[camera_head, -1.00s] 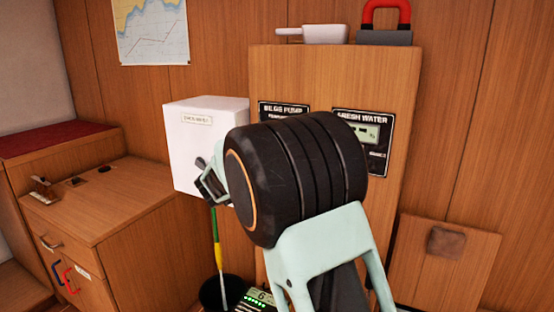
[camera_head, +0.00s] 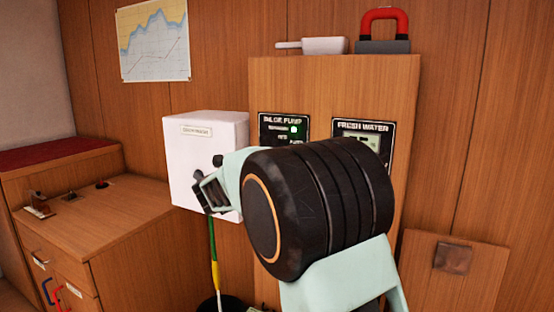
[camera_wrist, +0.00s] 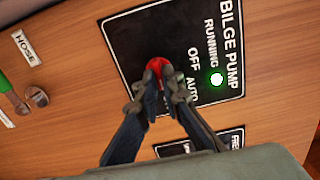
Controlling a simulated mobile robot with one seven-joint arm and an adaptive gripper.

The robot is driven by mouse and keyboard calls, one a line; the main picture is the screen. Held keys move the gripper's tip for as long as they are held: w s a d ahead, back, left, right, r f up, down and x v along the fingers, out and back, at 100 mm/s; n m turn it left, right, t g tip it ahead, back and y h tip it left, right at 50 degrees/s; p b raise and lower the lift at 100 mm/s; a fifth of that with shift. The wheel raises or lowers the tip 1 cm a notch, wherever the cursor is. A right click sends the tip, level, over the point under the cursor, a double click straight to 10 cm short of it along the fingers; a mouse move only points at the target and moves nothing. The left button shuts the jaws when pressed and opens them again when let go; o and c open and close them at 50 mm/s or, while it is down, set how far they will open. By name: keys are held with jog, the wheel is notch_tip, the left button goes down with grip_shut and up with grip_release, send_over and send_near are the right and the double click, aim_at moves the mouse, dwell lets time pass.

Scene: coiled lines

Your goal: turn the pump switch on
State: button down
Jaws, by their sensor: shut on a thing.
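The bilge pump panel (camera_head: 284,128) is a black plate on the wooden cabinet front, partly hidden by my arm in the head view. It also shows in the wrist view (camera_wrist: 130,38), marked RUNNING, OFF and AUTO. A green light (camera_wrist: 217,79) glows beside RUNNING. The red switch (camera_wrist: 156,66) on this panel shows between and beyond my fingertips. My gripper (camera_wrist: 154,90) is shut on the red switch. The gripper also shows in the head view (camera_head: 208,190), small and dark. The switch's exact pointing is mostly hidden by the fingers.
A fresh water panel (camera_head: 363,133) sits right of the pump panel. A white box (camera_head: 205,150) is on the wall to the left. A white scoop (camera_head: 325,46) and a red-handled grey block (camera_head: 383,45) lie on the cabinet top. A wooden desk unit (camera_head: 120,220) stands at left.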

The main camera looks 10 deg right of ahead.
jog(key=c, duration=2.1)
grip_release()
jog(key=shift+a, duration=0.1)
jog(key=v, duration=1.2)
